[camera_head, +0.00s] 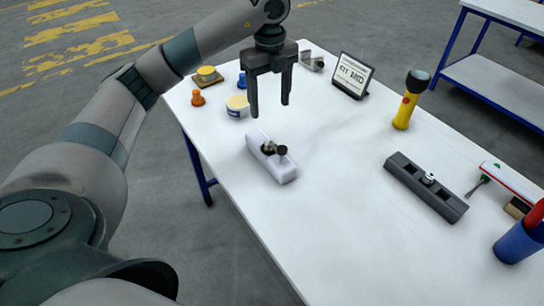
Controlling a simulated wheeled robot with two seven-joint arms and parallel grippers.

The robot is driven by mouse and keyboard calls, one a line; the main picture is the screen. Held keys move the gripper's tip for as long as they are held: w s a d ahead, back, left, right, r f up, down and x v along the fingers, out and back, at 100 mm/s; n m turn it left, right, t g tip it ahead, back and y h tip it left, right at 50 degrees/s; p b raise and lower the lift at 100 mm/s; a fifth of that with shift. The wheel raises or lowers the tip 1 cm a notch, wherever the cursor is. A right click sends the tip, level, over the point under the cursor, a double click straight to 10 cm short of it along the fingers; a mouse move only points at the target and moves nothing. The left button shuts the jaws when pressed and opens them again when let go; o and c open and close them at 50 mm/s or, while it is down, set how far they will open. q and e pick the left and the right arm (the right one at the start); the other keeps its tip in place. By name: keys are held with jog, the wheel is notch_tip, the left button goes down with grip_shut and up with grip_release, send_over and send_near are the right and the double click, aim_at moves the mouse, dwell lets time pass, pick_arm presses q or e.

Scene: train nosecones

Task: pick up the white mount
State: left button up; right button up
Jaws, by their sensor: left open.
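The white mount (280,170) is a pale block on the white table, left of the table's middle, with dark knob-like parts on top. My left gripper (270,108) points down with its two dark fingers apart and nothing between them. In the picture it is above and slightly left of the mount, clear of it; the exact height is hard to tell. My right gripper does not show.
A dark grey block (440,200) with a small metal piece lies to the right. A yellow flashlight (404,112), a sign (352,75), a blue cup (516,245), a tub (238,107) and orange pieces (197,98) stand around. The table's front middle (350,240) is clear.

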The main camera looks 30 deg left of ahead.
aim_at(269, 143)
pick_arm(q)
jog(key=shift+s+r, duration=0.15)
jog(key=shift+s, duration=0.05)
notch_tip(269, 143, down, 11)
jog(key=p, duration=0.4)
jog(key=shift+f, duration=0.65)
jog(key=shift+s+f+p, duration=0.15)
jog(key=shift+f+p, duration=0.45)
jog(key=shift+p, duration=0.35)
notch_tip(269, 143, down, 3)
jog(key=shift+s+d+p, duration=0.1)
jog(key=shift+d+p, duration=0.05)
jog(key=shift+p, duration=0.6)
jog(key=shift+f, duration=0.55)
